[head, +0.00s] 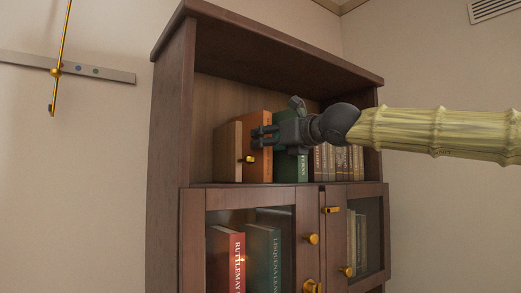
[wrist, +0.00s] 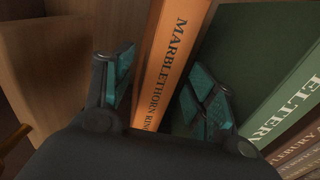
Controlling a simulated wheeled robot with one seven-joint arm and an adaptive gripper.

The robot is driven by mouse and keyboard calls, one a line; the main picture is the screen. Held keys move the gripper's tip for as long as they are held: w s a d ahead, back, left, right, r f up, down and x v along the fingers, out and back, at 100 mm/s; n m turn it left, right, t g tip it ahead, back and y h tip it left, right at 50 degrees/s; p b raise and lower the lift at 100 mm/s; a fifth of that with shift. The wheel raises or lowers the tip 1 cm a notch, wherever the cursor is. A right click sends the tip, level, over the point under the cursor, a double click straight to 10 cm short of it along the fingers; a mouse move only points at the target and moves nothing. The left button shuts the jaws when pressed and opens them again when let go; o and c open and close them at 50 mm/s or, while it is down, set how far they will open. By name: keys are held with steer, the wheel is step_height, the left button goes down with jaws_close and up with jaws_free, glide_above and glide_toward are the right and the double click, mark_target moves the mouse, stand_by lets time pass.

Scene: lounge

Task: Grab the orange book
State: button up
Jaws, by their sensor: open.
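The orange book (head: 260,172) stands upright on the open top shelf of the bookcase, spine facing out. In the wrist view its orange spine (wrist: 172,55), lettered "MARBLETHORN", runs between the two teal-padded fingers of my gripper (wrist: 160,88). My gripper (head: 258,137) is open, with one finger on each side of the spine. A gap shows between the left finger and the book; the right finger is close to the book's edge, and I cannot tell whether it touches. In the head view the gripper covers part of the book.
A green book (head: 291,172) stands right of the orange book, with several brown books (head: 335,162) beyond. A light wooden block (head: 227,150) stands to the left, near a brass knob (head: 249,160). The bookcase (head: 170,130) has glass-fronted doors below. Space above the books is free.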

steer(key=shift+w+a+r, duration=0.2)
steer(key=shift+a+r, duration=0.15)
steer(key=shift+r, duration=0.1)
steer(key=shift+w+a+f+p, duration=0.1)
steer(key=shift+w+a+p, duration=0.35)
steer(key=shift+w+a, duration=0.35)
steer(key=shift+s, duration=0.1)
steer(key=shift+c, duration=0.8)
steer(key=shift+s+r, duration=0.3)
steer(key=shift+s, duration=0.25)
steer(key=c, duration=0.7)
steer(key=shift+a, duration=0.15)
steer(key=c, duration=0.3)
steer(key=shift+w+f, duration=0.1)
steer(key=shift+w, duration=0.15)
jaws_close()
steer(key=shift+s, duration=0.1)
